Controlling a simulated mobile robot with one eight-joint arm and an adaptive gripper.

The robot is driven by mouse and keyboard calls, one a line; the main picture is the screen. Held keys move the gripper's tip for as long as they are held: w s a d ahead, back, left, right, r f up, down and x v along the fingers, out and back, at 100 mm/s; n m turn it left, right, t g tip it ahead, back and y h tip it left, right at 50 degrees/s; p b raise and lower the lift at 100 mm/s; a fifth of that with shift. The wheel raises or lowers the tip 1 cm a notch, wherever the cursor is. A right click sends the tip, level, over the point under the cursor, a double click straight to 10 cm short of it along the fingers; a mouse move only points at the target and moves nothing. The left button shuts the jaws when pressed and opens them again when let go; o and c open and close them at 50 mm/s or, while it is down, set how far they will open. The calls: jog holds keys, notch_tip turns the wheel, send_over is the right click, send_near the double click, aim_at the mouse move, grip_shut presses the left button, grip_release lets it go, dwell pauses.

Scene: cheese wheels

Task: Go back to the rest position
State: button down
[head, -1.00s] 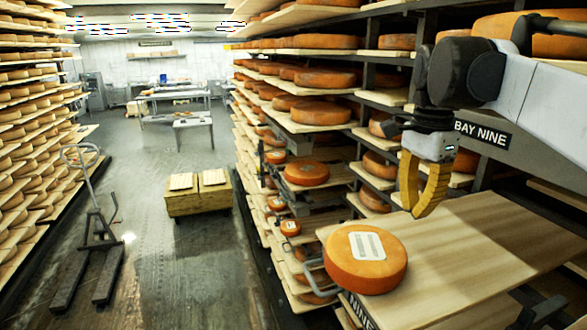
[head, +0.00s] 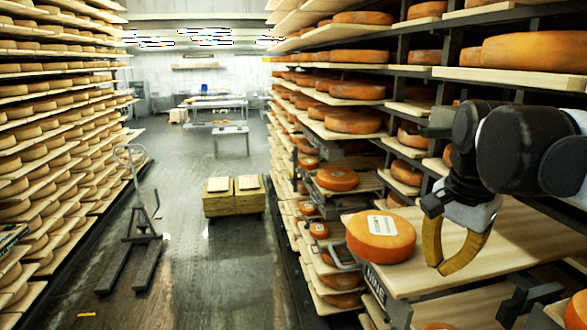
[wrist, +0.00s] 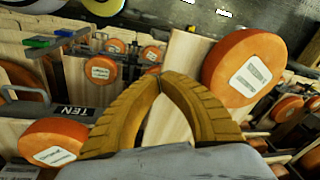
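My gripper (head: 438,270) has two curved yellow fingers whose tips meet, with nothing between them. It hangs above the pale wooden board (head: 500,240), to the right of an orange cheese wheel (head: 381,250). That wheel has a white label on top and sits at the board's left corner, apart from the fingers. In the wrist view the closed fingertips (wrist: 160,78) point at a wooden board, with a labelled wheel (wrist: 243,68) to their right.
Shelves of cheese wheels (head: 352,122) rise on the right, and another full rack (head: 50,130) lines the left. A pallet jack (head: 130,235) and a wooden crate (head: 233,203) stand in the aisle. The wet floor (head: 210,275) between them is clear.

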jog(key=s+a+f+n+t, duration=0.3)
jog(key=s+f+n, duration=0.2)
jog(key=f, duration=0.2)
jog(key=s+a+f+n+t, duration=0.2)
jog(key=s+a+f+n, duration=0.25)
jog(key=f+n, duration=0.2)
notch_tip(320, 180, down, 47)
jog(key=b, duration=4.6)
jog(key=shift+s+d+m, duration=0.25)
jog(key=shift+d+m, duration=0.1)
jog(key=shift+d, duration=0.05)
jog(key=shift+r, duration=0.15)
